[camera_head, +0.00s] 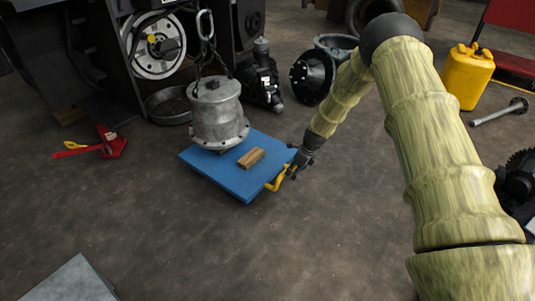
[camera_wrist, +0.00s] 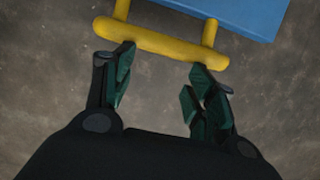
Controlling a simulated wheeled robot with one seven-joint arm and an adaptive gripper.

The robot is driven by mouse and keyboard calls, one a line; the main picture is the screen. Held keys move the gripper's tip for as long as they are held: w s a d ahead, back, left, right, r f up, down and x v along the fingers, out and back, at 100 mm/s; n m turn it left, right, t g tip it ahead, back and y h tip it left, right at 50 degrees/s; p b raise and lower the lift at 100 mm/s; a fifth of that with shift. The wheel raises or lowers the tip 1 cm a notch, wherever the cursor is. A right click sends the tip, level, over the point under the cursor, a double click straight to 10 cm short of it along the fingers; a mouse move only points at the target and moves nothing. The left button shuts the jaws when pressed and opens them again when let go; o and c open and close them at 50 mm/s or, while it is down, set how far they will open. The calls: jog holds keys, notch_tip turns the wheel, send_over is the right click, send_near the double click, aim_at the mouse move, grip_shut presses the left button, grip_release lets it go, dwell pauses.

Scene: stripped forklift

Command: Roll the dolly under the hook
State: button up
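The dolly is a flat blue platform (camera_head: 232,185) with a yellow handle (camera_head: 277,182) on its right side. A hook and chain (camera_head: 205,26) hang above, and a grey metal drum-shaped housing (camera_head: 217,112) hangs from the chain over the dolly's back left part. I cannot tell whether the housing touches the deck. A wooden block (camera_head: 251,158) lies on the deck. My gripper (camera_head: 292,172) is at the handle. In the wrist view, the yellow handle (camera_wrist: 160,42) lies just ahead of my spread fingers (camera_wrist: 158,82), with nothing clearly between them; the deck's blue edge (camera_wrist: 235,15) is beyond.
A red jack (camera_head: 110,143) lies on the floor at left, and a dark round pan (camera_head: 168,104) sits behind the dolly. Black machine parts (camera_head: 312,76) stand at the back. A yellow jerrycan (camera_head: 467,76) is at right. The floor in front of the dolly is clear.

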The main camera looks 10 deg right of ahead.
jog(key=shift+w+a+r, duration=0.1)
jog(key=shift+w+a, duration=1.15)
jog(key=shift+w, duration=0.25)
jog(key=shift+w+a+f, duration=0.1)
jog(key=shift+w+a, duration=1.15)
jog(key=shift+w, duration=0.25)
jog(key=shift+w+a+r, duration=0.1)
jog(key=shift+w+a, duration=1.15)
jog(key=shift+w, duration=0.25)
jog(key=shift+s+d+r+p, duration=0.1)
jog(key=shift+s+d+p, duration=1.25)
jog(key=shift+s, duration=0.25)
jog(key=shift+s+d+r+p, duration=0.1)
jog(key=shift+s+d+p, duration=1.2)
jog(key=shift+s, duration=0.3)
notch_tip(320, 180, up, 9)
jog(key=p, duration=0.7)
jog(key=shift+f, duration=0.15)
